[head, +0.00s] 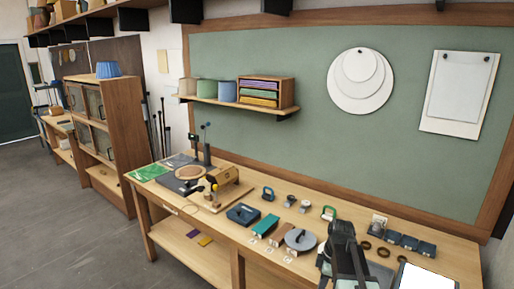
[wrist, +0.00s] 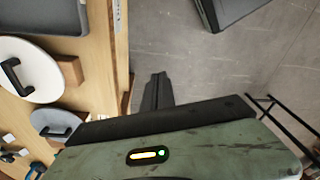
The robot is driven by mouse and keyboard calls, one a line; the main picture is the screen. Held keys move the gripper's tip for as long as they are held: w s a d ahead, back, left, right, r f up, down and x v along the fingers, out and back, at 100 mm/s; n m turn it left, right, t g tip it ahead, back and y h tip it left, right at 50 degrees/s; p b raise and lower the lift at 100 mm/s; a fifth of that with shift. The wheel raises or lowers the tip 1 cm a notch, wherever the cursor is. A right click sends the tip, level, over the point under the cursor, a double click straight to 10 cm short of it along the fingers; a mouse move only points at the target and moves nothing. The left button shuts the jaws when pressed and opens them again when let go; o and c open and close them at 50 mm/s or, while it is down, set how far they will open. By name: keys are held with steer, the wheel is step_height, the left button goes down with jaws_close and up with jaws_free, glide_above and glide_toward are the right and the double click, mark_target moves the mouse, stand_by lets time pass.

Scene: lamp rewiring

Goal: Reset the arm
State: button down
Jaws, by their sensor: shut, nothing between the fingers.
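My gripper (head: 342,232) is in the head view at the bottom right, dark grey, over the front edge of the workbench (head: 225,225). In the wrist view my gripper (wrist: 157,90) points out over the grey floor, beside the bench edge. Its dark fingers are together with nothing between them. My grey-green wrist housing with a small lit panel fills the bottom of the wrist view. Part of the bench behind my arm is hidden in the head view.
A grey disc with a handle (head: 300,239), a dark blue block (head: 243,214) and several small parts lie on the bench. A wooden-based tool (head: 222,184) stands farther left. In the wrist view a white disc with a black handle (wrist: 38,72) is close by. Open floor (head: 70,215) lies at left.

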steer(key=s+a+f+m+h+b, duration=0.1)
steer(key=s+a+f+m, duration=0.2)
steer(key=s+a+m, duration=0.4)
steer(key=a+m, duration=0.2)
steer(key=m, duration=0.5)
steer(key=shift+s+a+h, duration=0.3)
